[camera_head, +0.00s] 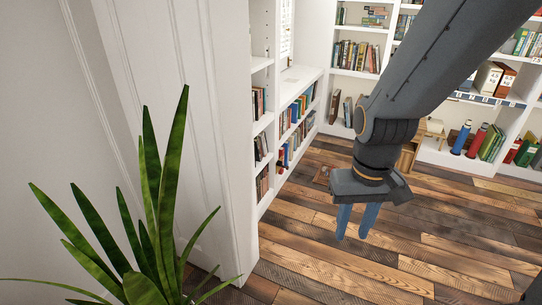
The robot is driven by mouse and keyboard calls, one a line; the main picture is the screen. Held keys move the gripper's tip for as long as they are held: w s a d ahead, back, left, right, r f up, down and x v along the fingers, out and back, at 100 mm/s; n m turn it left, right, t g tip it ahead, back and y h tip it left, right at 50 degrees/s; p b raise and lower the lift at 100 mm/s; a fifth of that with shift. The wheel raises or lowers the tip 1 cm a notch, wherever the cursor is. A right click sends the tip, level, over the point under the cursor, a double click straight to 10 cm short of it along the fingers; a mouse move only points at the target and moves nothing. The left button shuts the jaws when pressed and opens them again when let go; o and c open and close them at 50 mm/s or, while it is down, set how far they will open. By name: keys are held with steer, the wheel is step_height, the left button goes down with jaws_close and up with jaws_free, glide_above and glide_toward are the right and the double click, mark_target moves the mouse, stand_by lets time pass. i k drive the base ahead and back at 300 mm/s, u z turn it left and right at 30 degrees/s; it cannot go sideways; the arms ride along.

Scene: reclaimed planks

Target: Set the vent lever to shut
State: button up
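My gripper (353,234) hangs from my dark grey arm, with its two blue fingers pointing down over the plank floor. A gap shows between the fingers, and nothing is seen held in it.
A green leafy plant (150,220) fills the lower left, in front of a white panelled door (165,110). White bookshelves (290,88) with books line the left and back. A small wooden stool-like piece (407,155) stands behind my gripper. The plank floor (440,235) at right is clear.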

mark_target(279, 164)
steer(key=i, duration=0.55)
steer(key=z, duration=0.5)
steer(key=i, duration=1.5)
steer(key=u, duration=0.25)
